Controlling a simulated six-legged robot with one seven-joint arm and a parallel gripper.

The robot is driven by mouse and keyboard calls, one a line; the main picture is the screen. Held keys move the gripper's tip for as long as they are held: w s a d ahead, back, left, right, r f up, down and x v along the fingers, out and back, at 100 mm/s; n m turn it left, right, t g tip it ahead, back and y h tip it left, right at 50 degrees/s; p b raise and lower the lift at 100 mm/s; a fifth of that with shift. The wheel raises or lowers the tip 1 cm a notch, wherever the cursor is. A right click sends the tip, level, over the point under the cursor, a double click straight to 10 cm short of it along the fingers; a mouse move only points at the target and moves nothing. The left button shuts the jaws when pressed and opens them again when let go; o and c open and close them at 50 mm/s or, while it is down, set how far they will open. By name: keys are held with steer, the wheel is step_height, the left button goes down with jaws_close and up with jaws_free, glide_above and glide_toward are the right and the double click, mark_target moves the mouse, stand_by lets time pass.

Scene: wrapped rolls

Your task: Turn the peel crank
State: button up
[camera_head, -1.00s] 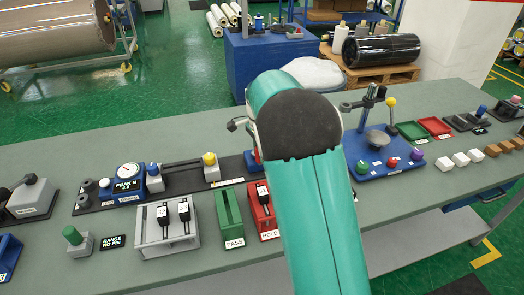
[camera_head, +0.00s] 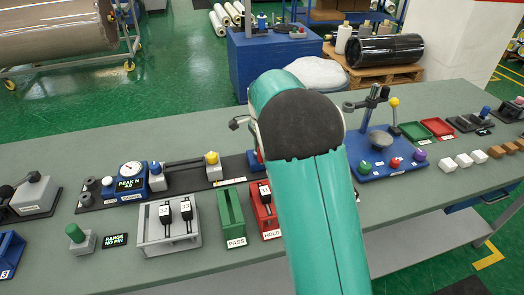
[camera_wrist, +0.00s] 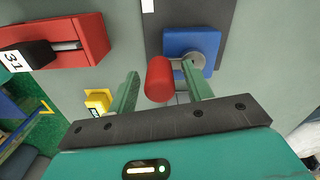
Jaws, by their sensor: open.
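The peel crank has a red cylindrical handle (camera_wrist: 159,79) in the wrist view. Its grey round hub (camera_wrist: 191,66) sits at a blue block (camera_wrist: 192,45). My gripper (camera_wrist: 160,71) is open, with one green finger on each side of the red handle. I cannot tell whether either finger touches it. In the head view my arm hides the crank, and only a sliver of blue (camera_head: 253,160) shows beside it. The peel tester (camera_head: 128,184), with a dial and a "PEAK N" display, stands to the left on a dark base strip.
A red rack (camera_wrist: 82,40) holding a dark piece marked 31 stands left of the crank in the wrist view. A small yellow block (camera_wrist: 97,98) is below it. In the head view a green rack (camera_head: 229,208) and grey rack (camera_head: 153,235) stand along the bench front.

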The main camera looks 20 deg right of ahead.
step_height(320, 180, up, 14)
stand_by(0.4)
steer(key=shift+f, duration=0.15)
